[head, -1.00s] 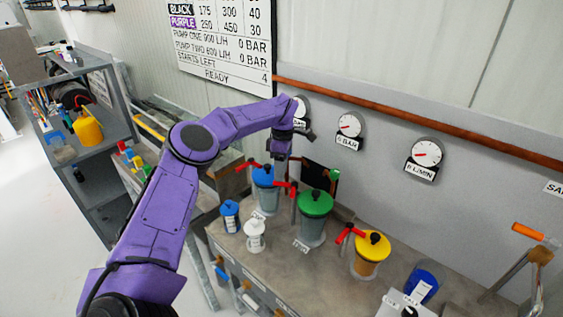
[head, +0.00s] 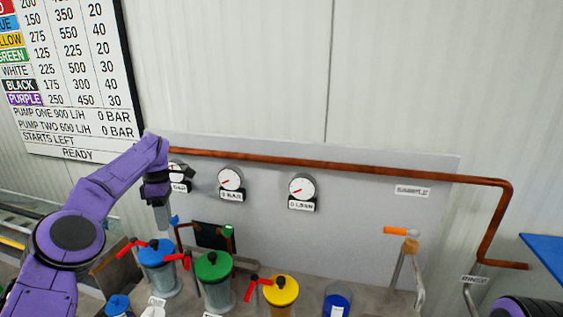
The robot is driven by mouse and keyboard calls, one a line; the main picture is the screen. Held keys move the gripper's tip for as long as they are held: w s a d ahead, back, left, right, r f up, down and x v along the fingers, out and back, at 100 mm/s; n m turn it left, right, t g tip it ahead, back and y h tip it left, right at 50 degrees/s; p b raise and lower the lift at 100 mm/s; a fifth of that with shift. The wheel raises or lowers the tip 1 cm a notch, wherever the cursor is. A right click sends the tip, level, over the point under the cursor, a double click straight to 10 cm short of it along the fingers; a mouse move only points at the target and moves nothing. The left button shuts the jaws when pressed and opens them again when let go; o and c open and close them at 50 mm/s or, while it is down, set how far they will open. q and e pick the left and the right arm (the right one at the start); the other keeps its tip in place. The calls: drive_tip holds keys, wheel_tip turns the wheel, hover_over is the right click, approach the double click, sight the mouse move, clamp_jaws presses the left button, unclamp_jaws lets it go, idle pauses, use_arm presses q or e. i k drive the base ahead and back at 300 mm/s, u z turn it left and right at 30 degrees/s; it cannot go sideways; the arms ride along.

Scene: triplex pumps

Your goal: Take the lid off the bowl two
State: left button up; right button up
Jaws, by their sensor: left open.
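All three lids are on. Red handles stick out beside them. I cannot read which bowl is number two. My left gripper (head: 161,222) points down just above the blue lid, open and empty, apart from the lid as far as I can tell. My right gripper is out of view.
A blue container (head: 338,301) stands right of the yellow bowl. A small blue-capped bottle (head: 118,306) is at the lower left. Gauges (head: 302,188) and a copper pipe (head: 350,166) run along the grey back panel.

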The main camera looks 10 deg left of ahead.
sight(213, 266)
drive_tip(key=k, duration=1)
